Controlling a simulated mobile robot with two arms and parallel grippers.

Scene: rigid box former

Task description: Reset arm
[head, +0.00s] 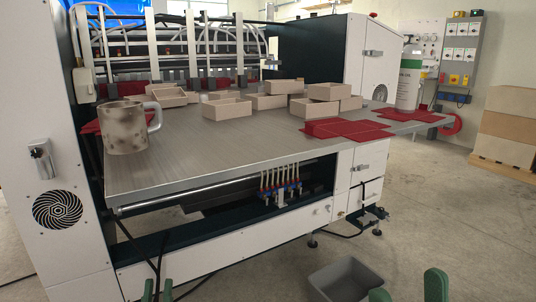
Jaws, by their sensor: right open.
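My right gripper (408,290) shows at the bottom edge, right of centre, as two green fingertips standing well apart. It is open with nothing between the tips. My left gripper (158,291) shows at the bottom edge, left of centre, as two small dark green tips with a narrow gap. Most of it is cut off by the frame, so how far its jaws are apart is unclear. Both grippers show low in the view, below the machine's table (200,163). The arms themselves are out of view.
A speckled mug (125,128) stands near the table's left edge. Several beige open boxes (227,108) and red flat blanks (345,129) lie on the table. A grey bin (347,281) stands on the floor close to my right gripper. Open floor (450,220) lies to the right.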

